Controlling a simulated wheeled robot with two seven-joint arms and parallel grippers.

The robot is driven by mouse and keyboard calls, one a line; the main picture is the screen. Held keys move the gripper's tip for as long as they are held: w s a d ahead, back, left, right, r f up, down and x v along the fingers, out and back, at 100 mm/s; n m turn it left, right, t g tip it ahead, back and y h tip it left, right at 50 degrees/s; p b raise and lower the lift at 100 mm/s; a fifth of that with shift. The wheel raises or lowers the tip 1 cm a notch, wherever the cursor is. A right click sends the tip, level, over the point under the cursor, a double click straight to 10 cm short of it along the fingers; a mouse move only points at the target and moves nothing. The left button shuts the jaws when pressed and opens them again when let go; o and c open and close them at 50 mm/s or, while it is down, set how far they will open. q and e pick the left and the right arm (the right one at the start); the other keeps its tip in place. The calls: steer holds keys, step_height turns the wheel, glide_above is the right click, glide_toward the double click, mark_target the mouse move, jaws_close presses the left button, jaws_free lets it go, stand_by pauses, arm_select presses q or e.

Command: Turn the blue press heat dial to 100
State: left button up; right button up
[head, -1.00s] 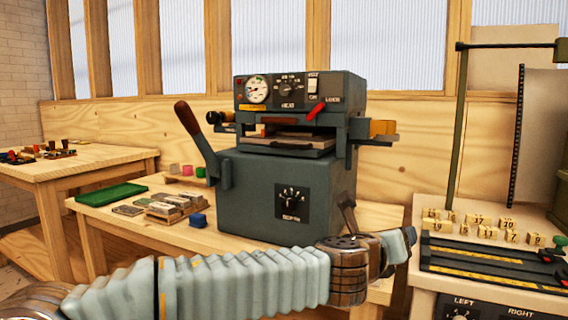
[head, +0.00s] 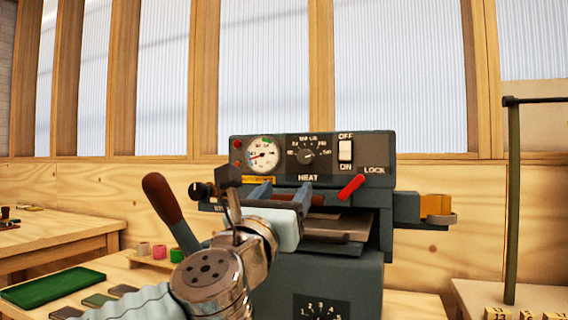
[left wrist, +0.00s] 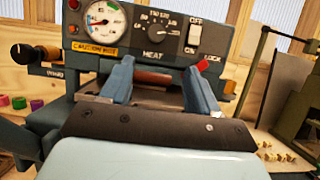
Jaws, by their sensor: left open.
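The blue-grey press (head: 330,270) stands on the bench, with a dark control panel on top. Its black HEAT dial (head: 307,156) sits mid-panel between a round gauge (head: 262,153) and an OFF/ON switch (head: 345,151). In the left wrist view the dial (left wrist: 157,30) shows above and between my fingers. My left gripper (head: 275,192) is open and empty, below and in front of the panel; it also shows in the left wrist view (left wrist: 157,78). It appears apart from the dial. The dial's exact setting is too small to read. My right gripper is not in view.
A red lever (head: 351,187) marked LOCK juts out below the switch. A long handle (head: 164,207) rises at the press's left, and a black side knob (head: 200,191) sits near my gripper. A DEPTH-style dial (head: 320,309) is low on the front.

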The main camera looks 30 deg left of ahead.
mark_target(304, 161)
arm_select(q)
steer(key=p+x, duration=0.1)
steer(key=x, duration=0.4)
steer(key=p+x, duration=0.1)
steer(key=x, duration=0.3)
steer(key=p+x, duration=0.1)
steer(key=x, duration=0.4)
steer(key=shift+w+a, duration=0.2)
steer(key=shift+a, duration=0.2)
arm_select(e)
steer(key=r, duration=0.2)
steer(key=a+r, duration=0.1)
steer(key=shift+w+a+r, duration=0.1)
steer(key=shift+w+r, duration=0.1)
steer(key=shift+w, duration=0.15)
arm_select(q)
steer(key=c, duration=1)
steer(key=shift+c, duration=0.2)
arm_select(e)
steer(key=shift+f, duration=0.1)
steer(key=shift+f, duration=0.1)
